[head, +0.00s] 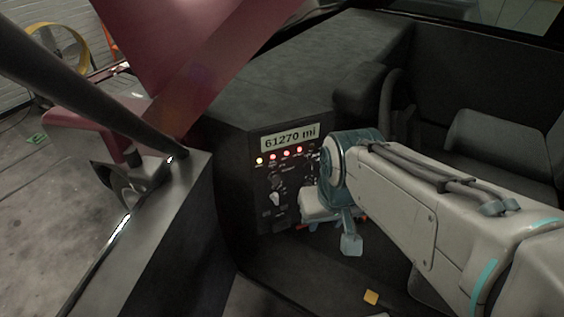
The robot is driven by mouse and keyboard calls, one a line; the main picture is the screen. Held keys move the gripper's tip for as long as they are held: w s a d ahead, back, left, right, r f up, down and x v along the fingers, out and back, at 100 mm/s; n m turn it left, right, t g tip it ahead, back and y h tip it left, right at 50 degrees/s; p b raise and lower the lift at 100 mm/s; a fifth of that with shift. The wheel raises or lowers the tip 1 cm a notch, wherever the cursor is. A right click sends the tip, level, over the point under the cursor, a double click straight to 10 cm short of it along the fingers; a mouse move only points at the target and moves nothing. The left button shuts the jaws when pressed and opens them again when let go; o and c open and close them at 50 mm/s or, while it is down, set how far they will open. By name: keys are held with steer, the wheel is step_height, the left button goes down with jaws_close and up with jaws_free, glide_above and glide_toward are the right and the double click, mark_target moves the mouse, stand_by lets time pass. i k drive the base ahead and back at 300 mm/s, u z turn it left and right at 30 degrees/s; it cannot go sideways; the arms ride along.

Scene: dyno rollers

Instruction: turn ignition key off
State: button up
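The dark dashboard panel (264,222) stands in the middle of the head view, under a lit display (289,137) reading "61270 mi". A pale key-like knob (275,199) sits low on the panel's face; it may be the ignition key, but it is too small to be sure or to read its turn angle. A round dark switch (275,180) is just above it. My gripper (322,205) is close to the panel's right side, right of the knob and apparently apart from it.
Several small red and amber lamps (286,153) glow below the display. An open door (150,235) lies to the left. A seat (505,145) is at the right, behind my arm. A small orange-yellow block (371,297) lies on the cab floor.

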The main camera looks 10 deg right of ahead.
mark_target(274, 176)
steer(key=u, duration=1.6)
steer(key=k, duration=1.6)
steer(key=z, duration=1.1)
steer(key=i, duration=1)
steer(key=z, duration=0.05)
